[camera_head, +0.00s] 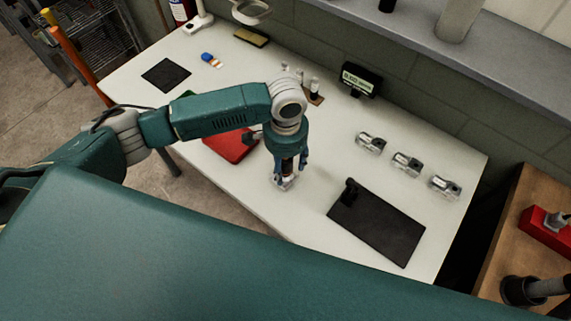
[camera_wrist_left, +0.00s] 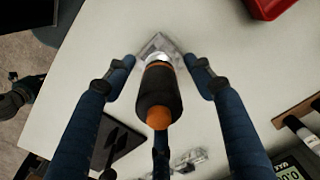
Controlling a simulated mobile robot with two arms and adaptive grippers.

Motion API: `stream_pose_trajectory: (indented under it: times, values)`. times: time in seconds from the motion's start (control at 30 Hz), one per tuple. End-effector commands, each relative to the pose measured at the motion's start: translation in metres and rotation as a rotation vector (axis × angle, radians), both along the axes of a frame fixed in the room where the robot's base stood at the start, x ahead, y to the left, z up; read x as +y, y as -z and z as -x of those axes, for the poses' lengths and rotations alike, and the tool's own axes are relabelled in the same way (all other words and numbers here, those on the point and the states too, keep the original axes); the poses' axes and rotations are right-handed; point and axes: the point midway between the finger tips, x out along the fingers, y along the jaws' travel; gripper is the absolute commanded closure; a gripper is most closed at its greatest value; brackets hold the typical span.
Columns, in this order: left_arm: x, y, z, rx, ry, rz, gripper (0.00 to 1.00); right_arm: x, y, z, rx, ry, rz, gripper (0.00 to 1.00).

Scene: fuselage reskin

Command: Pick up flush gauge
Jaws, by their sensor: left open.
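An upright tool, which I take to be the flush gauge, stands on the white table. In the left wrist view the gauge (camera_wrist_left: 160,92) has a black body, an orange end, a metal collar and a pale angular foot. In the head view its foot (camera_head: 284,184) shows below my left gripper (camera_head: 289,164), which points down over it. My left gripper also shows in the left wrist view (camera_wrist_left: 159,78), its blue fingers spread around the gauge. The fingers look apart from the body; contact on the far side is unclear. My right gripper is not in view.
A red tray (camera_head: 228,145) lies left of the gripper, partly behind the arm. A dark mat (camera_head: 390,232) and several metal parts (camera_head: 406,163) lie to the right. A small display (camera_head: 361,80) stands at the back. The table around the gauge's foot is clear.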

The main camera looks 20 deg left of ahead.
Motion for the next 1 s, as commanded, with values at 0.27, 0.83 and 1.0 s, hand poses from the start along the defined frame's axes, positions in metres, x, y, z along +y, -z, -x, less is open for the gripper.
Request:
stream_pose_trajectory:
  times: [0.27, 0.83, 1.0]
  values:
    - [0.0, 0.018, 0.0, -0.001, 0.001, 0.001, 0.46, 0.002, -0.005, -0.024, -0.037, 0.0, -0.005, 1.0]
    - [0.0, 0.016, 0.0, -0.002, 0.001, 0.0, 0.95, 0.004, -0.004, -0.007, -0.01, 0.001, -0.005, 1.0]
    - [0.0, 0.013, -0.001, -0.003, 0.001, 0.001, 0.95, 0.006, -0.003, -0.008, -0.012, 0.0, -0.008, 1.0]
